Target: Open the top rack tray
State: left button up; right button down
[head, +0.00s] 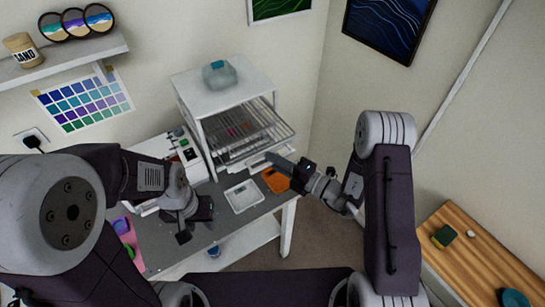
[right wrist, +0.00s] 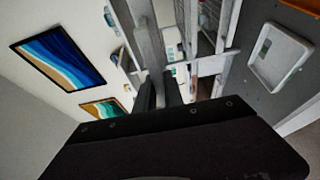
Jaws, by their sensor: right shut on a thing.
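The white rack (head: 190,97) stands at the back of the grey table, with wire trays inside. The top rack tray (head: 262,118) sticks out of the open front. My right gripper (head: 272,158) is at the rack's lower front. In the right wrist view its dark fingers (right wrist: 160,92) are shut around a pale grey bar (right wrist: 150,45), which looks like the tray's front edge or handle. The exact contact is partly hidden. My left gripper (head: 184,236) hangs over the table's front left, apart from the rack; its finger gap is not clear.
A clear jug (head: 220,75) stands on the rack. A white machine (head: 188,152) stands left of the rack. A wooden counter (head: 480,262) is at the right.

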jog(key=shift+f, duration=0.1)
jog(key=c, duration=1.4)
grip_release()
jog(key=shift+s, duration=0.15)
jog(key=shift+c, duration=0.2)
jog(key=shift+a, duration=0.1)
jog(key=b+v, duration=0.2)
jog(key=v, duration=0.7)
jog(key=shift+b, duration=0.4)
